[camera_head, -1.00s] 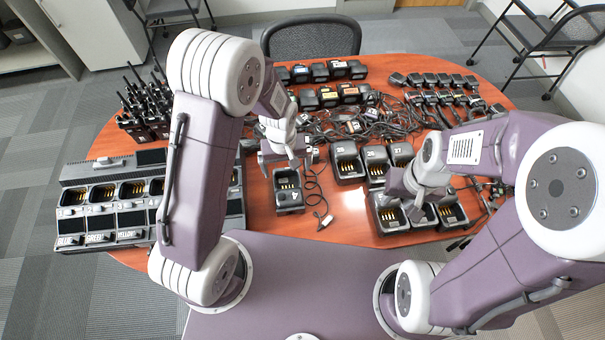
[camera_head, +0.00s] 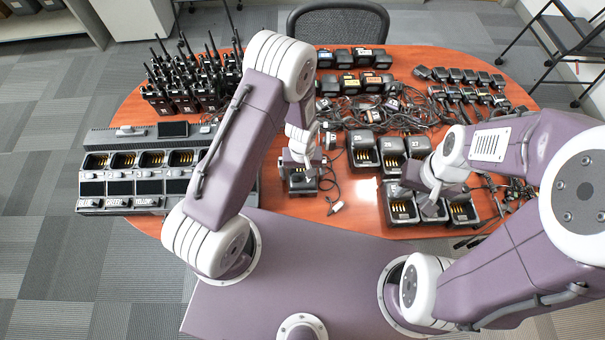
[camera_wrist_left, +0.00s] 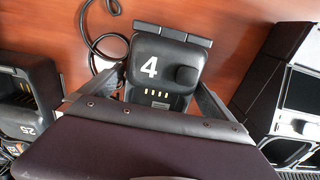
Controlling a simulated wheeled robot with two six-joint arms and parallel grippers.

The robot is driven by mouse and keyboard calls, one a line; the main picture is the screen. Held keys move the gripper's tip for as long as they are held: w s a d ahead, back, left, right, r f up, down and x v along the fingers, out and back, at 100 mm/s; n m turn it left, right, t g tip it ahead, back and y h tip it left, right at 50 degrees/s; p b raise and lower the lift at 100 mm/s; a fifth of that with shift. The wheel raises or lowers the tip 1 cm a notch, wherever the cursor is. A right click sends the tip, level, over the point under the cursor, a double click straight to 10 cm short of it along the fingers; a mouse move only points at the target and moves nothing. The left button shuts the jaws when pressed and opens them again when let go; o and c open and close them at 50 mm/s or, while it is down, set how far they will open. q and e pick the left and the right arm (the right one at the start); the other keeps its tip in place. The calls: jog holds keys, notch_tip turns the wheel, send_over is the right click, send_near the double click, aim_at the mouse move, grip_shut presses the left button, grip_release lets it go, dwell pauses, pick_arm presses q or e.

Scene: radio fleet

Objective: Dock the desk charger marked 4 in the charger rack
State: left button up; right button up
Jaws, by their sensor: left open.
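The desk charger marked 4 (camera_head: 303,187) is a small black cup on the table, left of the other desk chargers. In the left wrist view it (camera_wrist_left: 160,52) shows a white 4, a round knob and gold contacts. My left gripper (camera_head: 301,166) is open over it, with one finger on each side in the left wrist view (camera_wrist_left: 155,92); contact cannot be told. A long grey charging unit (camera_head: 150,133) with several bays, labelled BLUE, GREEN and YELLOW, stands at the left and may be the rack. My right gripper (camera_head: 431,200) is over the front-right chargers, its fingers unclear.
Desk chargers (camera_head: 392,152) stand in two rows at the right, some numbered. Upright radios (camera_head: 185,85) crowd the back left. Tangled cables (camera_head: 375,112) and batteries (camera_head: 355,58) fill the back. Bare table (camera_head: 350,210) shows right of charger 4.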

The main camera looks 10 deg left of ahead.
pick_arm(q)
jog(key=c, duration=1.6)
jog(key=shift+r, duration=0.1)
jog(key=shift+c, duration=0.2)
